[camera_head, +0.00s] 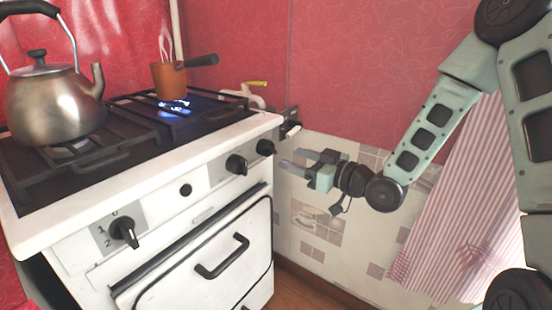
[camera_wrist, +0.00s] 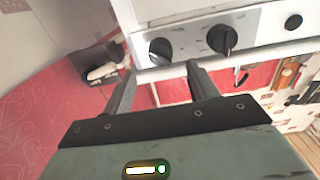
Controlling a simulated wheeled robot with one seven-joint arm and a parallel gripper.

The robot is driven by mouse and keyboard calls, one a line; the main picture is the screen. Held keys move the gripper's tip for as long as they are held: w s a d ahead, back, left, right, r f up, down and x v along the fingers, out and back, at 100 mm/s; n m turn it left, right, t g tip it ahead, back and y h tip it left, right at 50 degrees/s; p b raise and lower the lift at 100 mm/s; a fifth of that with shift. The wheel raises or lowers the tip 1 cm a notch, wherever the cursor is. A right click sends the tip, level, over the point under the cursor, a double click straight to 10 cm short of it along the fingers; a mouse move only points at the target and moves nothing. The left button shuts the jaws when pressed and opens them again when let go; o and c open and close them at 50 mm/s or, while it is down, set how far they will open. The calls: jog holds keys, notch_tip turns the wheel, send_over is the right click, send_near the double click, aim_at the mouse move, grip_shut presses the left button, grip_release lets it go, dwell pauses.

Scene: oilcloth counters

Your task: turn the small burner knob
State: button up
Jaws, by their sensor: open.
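The white stove (camera_head: 150,205) carries its black control knobs on the front panel. The right end knob (camera_head: 265,147) and the knob beside it (camera_head: 236,164) sit close together; a larger-looking knob (camera_head: 124,232) by the marks 1 and 2 is at the left. I cannot tell which is the small burner's. My gripper (camera_head: 291,158) is open and empty, right of the stove front, fingers pointing left. In the wrist view, the end knob (camera_wrist: 160,48) shows beyond the gap between my fingertips (camera_wrist: 160,68), apart from them, with the neighbouring knob (camera_wrist: 222,38) to its right.
An orange pot (camera_head: 168,80) stands over a blue flame at the back right burner, its handle pointing right. A steel kettle (camera_head: 55,105) stands at the left. The oven handle (camera_head: 222,258) juts out below.

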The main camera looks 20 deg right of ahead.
aim_at(275, 152)
jog(key=x, duration=0.6)
jog(key=shift+w+a, duration=0.2)
jog(key=shift+w, duration=0.05)
jog(key=shift+b, duration=0.3)
jog(key=c, duration=1)
